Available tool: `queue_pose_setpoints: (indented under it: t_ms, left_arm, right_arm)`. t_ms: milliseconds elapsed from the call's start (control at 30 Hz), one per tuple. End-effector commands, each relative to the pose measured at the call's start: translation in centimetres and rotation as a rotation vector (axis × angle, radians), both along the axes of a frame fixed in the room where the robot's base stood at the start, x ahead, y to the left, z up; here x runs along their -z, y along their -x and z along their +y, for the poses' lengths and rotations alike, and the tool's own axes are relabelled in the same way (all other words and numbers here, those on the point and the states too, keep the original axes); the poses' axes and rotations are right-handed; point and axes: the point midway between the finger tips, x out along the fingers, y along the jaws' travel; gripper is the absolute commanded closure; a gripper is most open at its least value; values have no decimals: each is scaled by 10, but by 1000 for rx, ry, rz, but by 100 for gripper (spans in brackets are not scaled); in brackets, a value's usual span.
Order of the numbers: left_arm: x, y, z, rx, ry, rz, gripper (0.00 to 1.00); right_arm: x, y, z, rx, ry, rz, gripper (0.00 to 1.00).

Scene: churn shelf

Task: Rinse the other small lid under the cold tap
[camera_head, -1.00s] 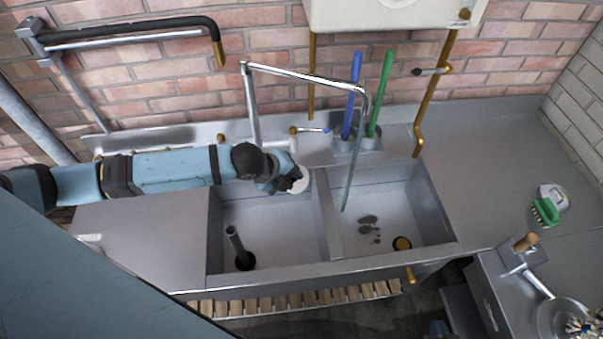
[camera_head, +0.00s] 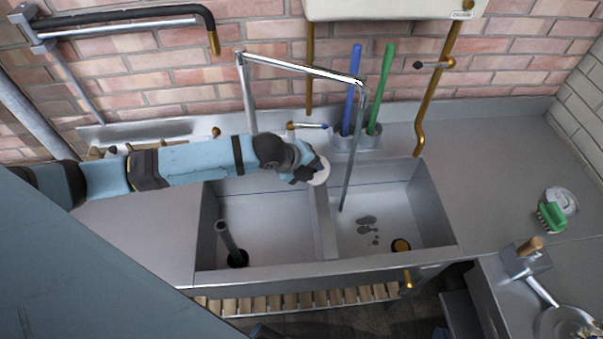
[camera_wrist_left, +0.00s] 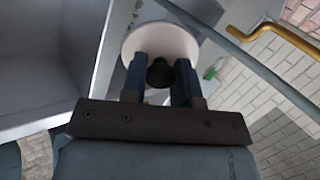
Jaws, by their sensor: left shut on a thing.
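My left gripper (camera_head: 308,171) is shut on a small white round lid (camera_head: 321,170) and holds it above the sink divider, just left of the spout. In the left wrist view the lid (camera_wrist_left: 160,42) sits at the fingertips, with a dark knob between the two fingers. The tap's tall swan-neck spout (camera_head: 300,68) reaches over to the right basin (camera_head: 392,215), where its pipe (camera_head: 351,165) hangs down. A small tap lever with a blue end (camera_head: 310,126) is on the back ledge. A thin stream of water cannot be made out. My right gripper is not in view.
The left basin (camera_head: 265,235) has an upright standpipe (camera_head: 228,240). Blue (camera_head: 352,90) and green (camera_head: 381,90) handles stand behind the spout.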

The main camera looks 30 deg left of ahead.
Motion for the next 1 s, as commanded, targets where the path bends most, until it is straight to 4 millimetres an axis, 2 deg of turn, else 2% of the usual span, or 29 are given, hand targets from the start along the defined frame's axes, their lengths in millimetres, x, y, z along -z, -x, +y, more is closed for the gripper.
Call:
queue_pose_setpoints:
  t_ms: [33,400,800,1000]
  left_arm:
    - [4,-5,-4,0,2,-2,96]
    - [14,-34,-24,-1,2,-1,96]
    - [23,-63,-43,-1,1,0,96]
    - [25,-70,-49,1,1,0,96]
  right_arm:
    - [6,-1,1,-2,-1,-2,100]
    - [28,-1,7,-15,-8,0,100]
    - [34,-1,4,-14,-3,0,100]
    - [37,-1,3,-11,-1,1,100]
